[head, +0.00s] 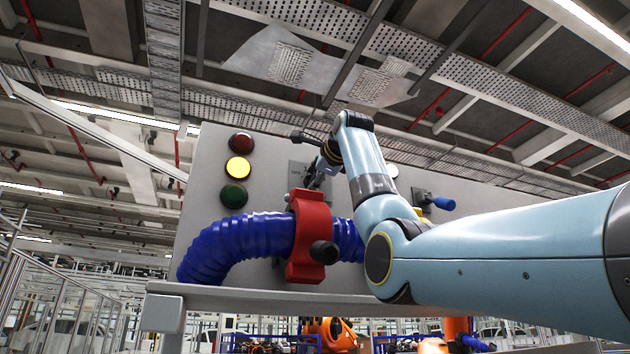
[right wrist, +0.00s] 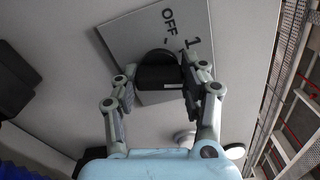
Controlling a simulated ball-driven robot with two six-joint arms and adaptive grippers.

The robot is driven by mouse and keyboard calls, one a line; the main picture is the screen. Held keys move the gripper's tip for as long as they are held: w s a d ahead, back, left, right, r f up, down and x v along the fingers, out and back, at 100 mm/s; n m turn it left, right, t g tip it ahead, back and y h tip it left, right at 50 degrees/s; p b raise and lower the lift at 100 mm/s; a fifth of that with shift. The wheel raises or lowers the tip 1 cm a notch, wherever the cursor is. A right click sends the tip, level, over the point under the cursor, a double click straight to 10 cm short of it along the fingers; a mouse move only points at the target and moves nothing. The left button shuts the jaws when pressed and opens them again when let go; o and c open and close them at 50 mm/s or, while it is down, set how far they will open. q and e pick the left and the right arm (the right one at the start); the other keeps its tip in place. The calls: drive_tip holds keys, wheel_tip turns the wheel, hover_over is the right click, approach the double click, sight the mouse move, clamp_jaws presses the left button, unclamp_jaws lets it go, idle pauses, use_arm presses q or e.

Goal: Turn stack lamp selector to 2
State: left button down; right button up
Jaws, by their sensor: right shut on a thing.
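The lamp selector is a black knob (right wrist: 160,72) on a grey plate (right wrist: 125,38) in the right wrist view; "OFF" and "1" show on the plate, and any other marks are hidden. My right gripper (right wrist: 160,84) is shut on the knob, one finger on each side. Which mark the knob points to I cannot tell. In the head view my right gripper (head: 316,176) is at the panel, partly behind the red clamp. The stack lamps are red (head: 241,143), yellow (head: 239,168) and green (head: 234,195); the yellow one looks brightest. My left gripper is not in view.
A blue ribbed hose (head: 235,245) passes through a red clamp (head: 311,235) with a black knob, just below my right gripper. A blue-handled lever (head: 440,203) is to the right on the grey panel (head: 205,205). A ledge (head: 250,298) runs below.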

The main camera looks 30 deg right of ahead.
drive_tip(key=shift+f+m, duration=0.1)
drive_tip(key=shift+m, duration=0.3)
drive_tip(key=o, duration=1.2)
drive_tip(key=v, duration=1.2)
drive_tip(key=shift+d, duration=0.1)
drive_tip(key=shift+f, duration=0.1)
